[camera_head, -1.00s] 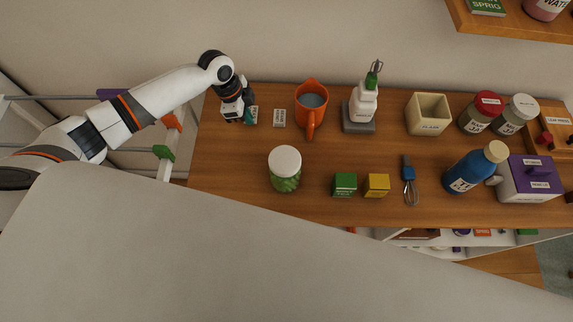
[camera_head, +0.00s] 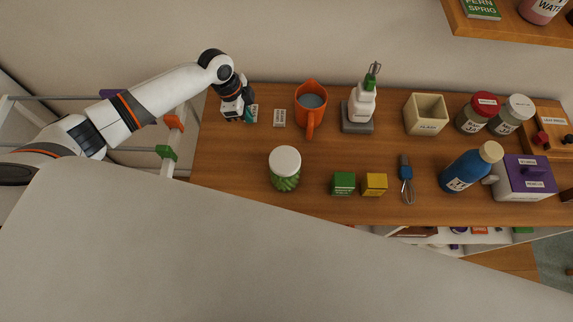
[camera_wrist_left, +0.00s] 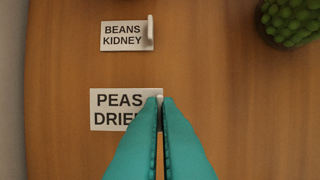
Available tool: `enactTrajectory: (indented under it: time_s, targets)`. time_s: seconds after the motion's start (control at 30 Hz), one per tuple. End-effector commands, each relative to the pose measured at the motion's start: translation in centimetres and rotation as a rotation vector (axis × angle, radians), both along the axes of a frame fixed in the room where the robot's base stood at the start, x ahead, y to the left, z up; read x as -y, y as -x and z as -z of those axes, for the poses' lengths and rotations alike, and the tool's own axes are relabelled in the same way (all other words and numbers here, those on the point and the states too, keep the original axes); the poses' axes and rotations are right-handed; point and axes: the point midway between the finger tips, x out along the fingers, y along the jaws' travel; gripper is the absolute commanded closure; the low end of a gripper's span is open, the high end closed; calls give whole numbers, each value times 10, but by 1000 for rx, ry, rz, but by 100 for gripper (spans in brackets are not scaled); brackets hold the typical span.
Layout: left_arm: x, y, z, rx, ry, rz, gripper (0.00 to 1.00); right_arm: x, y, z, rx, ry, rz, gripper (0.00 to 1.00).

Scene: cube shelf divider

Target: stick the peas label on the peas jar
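The peas label (camera_wrist_left: 120,108) is a white card reading "PEAS DRIED", flat on the wooden shelf top in the left wrist view. It also shows at the shelf's left end in the head view (camera_head: 254,113). My left gripper (camera_wrist_left: 161,100) has its teal fingers closed around the small white tab at the label's right edge; they hide part of the text. In the head view my left gripper (camera_head: 250,114) is low over the shelf top. The jar with green lumpy contents and a white lid (camera_head: 285,168) stands upright in front. My right gripper is not in view.
A "BEANS KIDNEY" label (camera_wrist_left: 122,37) with its own tab lies beside the peas label. Bare wood lies between labels and jar.

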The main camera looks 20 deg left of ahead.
Motion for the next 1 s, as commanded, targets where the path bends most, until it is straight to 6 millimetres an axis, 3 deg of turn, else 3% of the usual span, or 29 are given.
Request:
enactTrajectory:
  time_s: [0.27,0.83,1.0]
  targets:
    - [0,0,-2,0,0,0,100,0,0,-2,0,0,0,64]
    - [0,0,-47,0,0,0,100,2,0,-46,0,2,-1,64]
    - [0,0,-51,-1,0,0,100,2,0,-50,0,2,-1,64]
